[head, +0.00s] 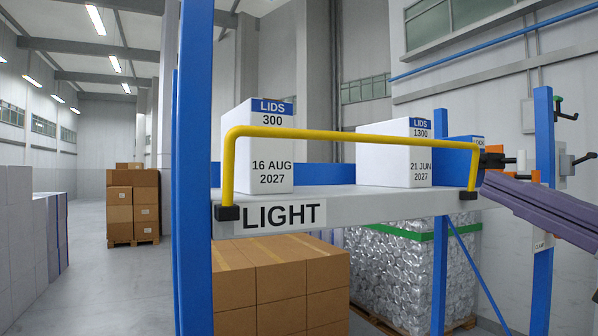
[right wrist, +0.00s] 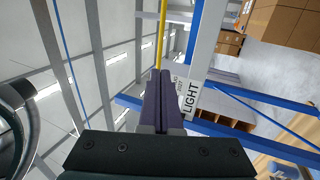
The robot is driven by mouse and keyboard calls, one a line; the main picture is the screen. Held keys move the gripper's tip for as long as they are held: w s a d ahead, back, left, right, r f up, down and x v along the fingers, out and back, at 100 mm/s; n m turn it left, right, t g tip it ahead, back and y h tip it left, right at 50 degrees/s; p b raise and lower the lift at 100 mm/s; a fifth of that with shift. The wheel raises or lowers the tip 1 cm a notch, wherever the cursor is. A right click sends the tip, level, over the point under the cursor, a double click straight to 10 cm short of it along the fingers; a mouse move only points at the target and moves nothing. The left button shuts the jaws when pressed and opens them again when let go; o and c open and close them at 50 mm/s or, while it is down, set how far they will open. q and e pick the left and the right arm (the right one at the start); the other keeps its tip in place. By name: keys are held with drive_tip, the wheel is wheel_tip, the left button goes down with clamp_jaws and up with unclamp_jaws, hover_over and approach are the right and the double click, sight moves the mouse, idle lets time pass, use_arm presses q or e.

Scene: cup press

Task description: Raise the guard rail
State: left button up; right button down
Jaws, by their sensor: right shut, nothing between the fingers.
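The yellow guard rail (head: 350,136) stands upright along the front edge of the shelf marked LIGHT (head: 370,203). Its top bar runs across the front of two white boxes, and its two legs meet black mounts at the shelf edge, one at the left (head: 228,212) and one at the right. My right gripper (head: 487,186) has its purple fingers shut and empty, beside the rail's right leg. In the right wrist view the shut fingers (right wrist: 160,76) point toward the yellow rail (right wrist: 161,35). I cannot tell whether they touch it. My left gripper is not in view.
A box labelled LIDS 300 (head: 262,150) and one labelled LIDS 1300 (head: 395,155) stand on the shelf. Blue posts (head: 193,170) flank it. Brown cartons (head: 275,285) and a green-strapped bale (head: 395,265) are below.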

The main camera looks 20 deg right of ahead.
drive_tip(key=p, duration=0.4)
approach(389, 140)
drive_tip(key=p+x, duration=0.4)
drive_tip(key=x, duration=0.2)
drive_tip(key=shift+s, duration=0.1)
drive_tip(key=shift+w+a+r, duration=0.1)
drive_tip(key=shift+w, duration=0.45)
drive_tip(key=shift+w+r+p, duration=0.3)
drive_tip(key=shift+w, duration=0.35)
